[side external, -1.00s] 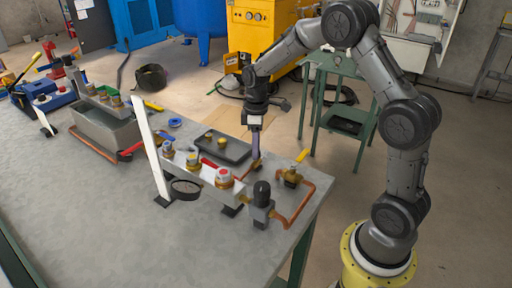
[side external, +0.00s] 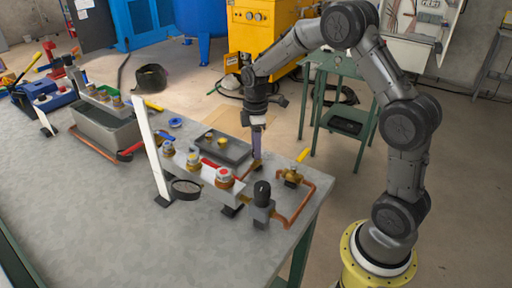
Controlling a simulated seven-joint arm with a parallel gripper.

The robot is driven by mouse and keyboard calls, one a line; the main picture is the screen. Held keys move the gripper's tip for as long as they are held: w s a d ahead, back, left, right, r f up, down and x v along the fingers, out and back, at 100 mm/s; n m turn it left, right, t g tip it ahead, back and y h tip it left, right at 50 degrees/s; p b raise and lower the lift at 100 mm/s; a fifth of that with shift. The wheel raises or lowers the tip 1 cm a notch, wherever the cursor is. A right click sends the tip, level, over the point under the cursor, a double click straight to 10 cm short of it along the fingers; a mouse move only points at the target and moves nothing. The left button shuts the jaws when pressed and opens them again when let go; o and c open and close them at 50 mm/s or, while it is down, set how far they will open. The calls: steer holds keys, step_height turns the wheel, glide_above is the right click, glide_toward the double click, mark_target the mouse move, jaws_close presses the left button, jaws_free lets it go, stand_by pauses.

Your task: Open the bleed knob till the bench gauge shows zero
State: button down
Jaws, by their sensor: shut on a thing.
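My gripper (side external: 257,145) points straight down over the far side of the bench pipework, behind the grey manifold block. Its slim purple-grey lower end reaches down to the pipework, beside a red handle. It is shut on what I take to be the bleed knob, which is too small and covered to make out. A round dark gauge (side external: 186,189) sits in front of the manifold, near the foot of a white upright plate. It is seen at a steep slant, so its needle and reading cannot be read. The knob's turn cannot be judged either.
A dark tray (side external: 238,154) is close behind the manifold. The front of the bench (side external: 95,215) is clear.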

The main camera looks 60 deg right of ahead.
steer(key=c, duration=0.5)
jaws_free()
steer(key=shift+c, duration=0.2)
steer(key=shift+r, duration=0.15)
step_height(320, 180, up, 14)
steer(key=shift+w+d, duration=0.2)
steer(key=shift+f, duration=0.2)
